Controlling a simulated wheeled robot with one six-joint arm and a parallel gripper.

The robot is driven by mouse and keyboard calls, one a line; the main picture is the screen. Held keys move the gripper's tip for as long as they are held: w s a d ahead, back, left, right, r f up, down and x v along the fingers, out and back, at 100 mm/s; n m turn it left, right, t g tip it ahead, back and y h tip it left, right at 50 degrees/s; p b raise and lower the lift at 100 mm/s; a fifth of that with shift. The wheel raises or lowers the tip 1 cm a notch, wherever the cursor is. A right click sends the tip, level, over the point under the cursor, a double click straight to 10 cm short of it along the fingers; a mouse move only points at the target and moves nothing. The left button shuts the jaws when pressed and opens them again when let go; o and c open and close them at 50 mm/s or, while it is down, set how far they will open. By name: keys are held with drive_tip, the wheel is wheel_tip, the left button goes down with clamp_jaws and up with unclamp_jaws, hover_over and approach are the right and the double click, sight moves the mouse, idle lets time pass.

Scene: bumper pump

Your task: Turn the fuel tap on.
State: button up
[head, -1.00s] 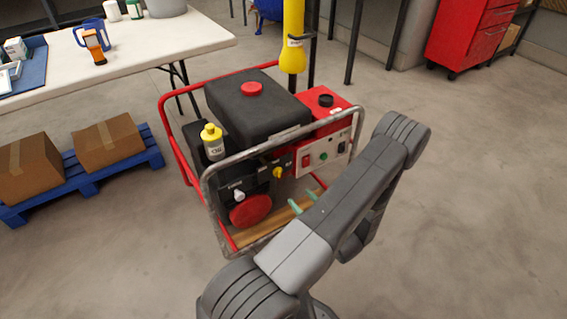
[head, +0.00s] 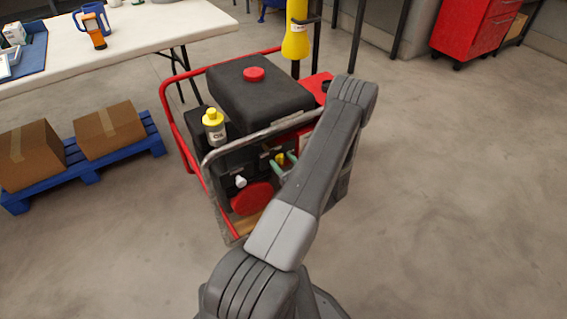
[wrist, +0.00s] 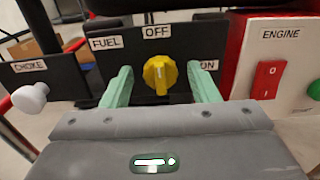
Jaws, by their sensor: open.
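The yellow fuel tap (wrist: 160,74) sits on a black plate labelled FUEL, OFF and ON. Its raised grip stands vertical, in line with the OFF label (wrist: 156,32) above it. The ON label (wrist: 207,65) is to its right, partly hidden by a finger. My gripper (wrist: 160,86) is open, with one green finger on each side of the tap, apart from it. In the head view the tap (head: 280,159) shows small by my green fingertips (head: 284,163), on the front of the generator.
The white choke knob (wrist: 30,98) is left of the tap. The red engine switch (wrist: 267,80) and a green button are on the right. The generator's tube frame (head: 262,135) runs around the machine. A pallet with boxes (head: 110,130) stands left; floor is clear on the right.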

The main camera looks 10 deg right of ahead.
drive_tip(key=shift+w, duration=0.1)
drive_tip(key=c, duration=0.9)
drive_tip(key=shift+c, duration=0.2)
drive_tip(key=shift+m, duration=0.4)
drive_tip(key=m, duration=1.1)
drive_tip(key=m+b, duration=0.1)
drive_tip(key=m, duration=0.5)
drive_tip(key=shift+d+f, duration=0.15)
drive_tip(key=shift+f, duration=0.1)
